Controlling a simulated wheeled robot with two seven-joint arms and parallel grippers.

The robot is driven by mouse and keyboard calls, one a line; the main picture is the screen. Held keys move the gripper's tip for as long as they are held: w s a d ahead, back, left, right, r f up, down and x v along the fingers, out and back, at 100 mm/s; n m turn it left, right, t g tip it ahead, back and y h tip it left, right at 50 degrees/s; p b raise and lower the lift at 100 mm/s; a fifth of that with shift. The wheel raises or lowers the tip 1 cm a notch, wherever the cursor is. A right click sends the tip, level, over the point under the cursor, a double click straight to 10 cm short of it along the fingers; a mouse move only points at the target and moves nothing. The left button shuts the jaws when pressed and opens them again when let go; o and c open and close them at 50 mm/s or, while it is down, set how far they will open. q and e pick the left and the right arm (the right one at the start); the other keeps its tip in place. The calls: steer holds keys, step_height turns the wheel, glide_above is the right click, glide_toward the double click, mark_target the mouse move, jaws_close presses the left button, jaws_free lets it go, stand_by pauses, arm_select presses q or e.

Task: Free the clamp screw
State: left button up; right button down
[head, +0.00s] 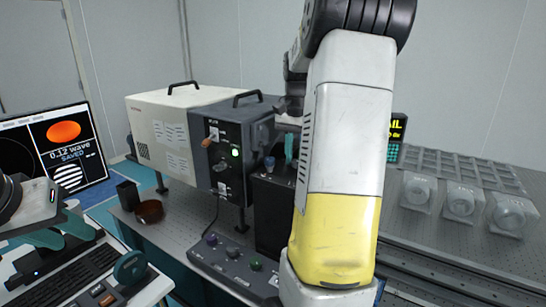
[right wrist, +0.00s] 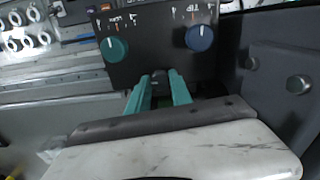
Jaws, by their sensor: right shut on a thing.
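My right gripper (right wrist: 160,92) has its two teal fingers close together at the edge of a black box (right wrist: 150,62) in the right wrist view. A small dark piece shows between the fingertips; it looks like the clamp screw, mostly hidden by the fingers. The box face carries a teal knob (right wrist: 115,48) and a blue knob (right wrist: 201,37). In the head view the black box (head: 272,215) stands partly behind my right arm, and a teal fingertip (head: 289,147) shows above it. My left gripper (head: 70,230) is at the left edge, its teal fingers apart and empty above the keyboard.
A monitor (head: 58,150) reads "0.12 wave SAVED". A white and dark instrument housing (head: 165,125) stands behind the box. A control strip (head: 228,262) with several knobs lies in front. A brown dish (head: 149,211) sits on the optical table. Grey mounts (head: 460,200) stand at right.

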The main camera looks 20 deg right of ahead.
steer(key=m, duration=0.5)
steer(key=shift+m, duration=0.3)
steer(key=shift+w+m, duration=0.1)
steer(key=shift+m, duration=2.1)
steer(key=c, duration=1.1)
jaws_free()
steer(key=shift+c, duration=0.2)
step_height(320, 180, up, 8)
steer(key=shift+f, duration=0.1)
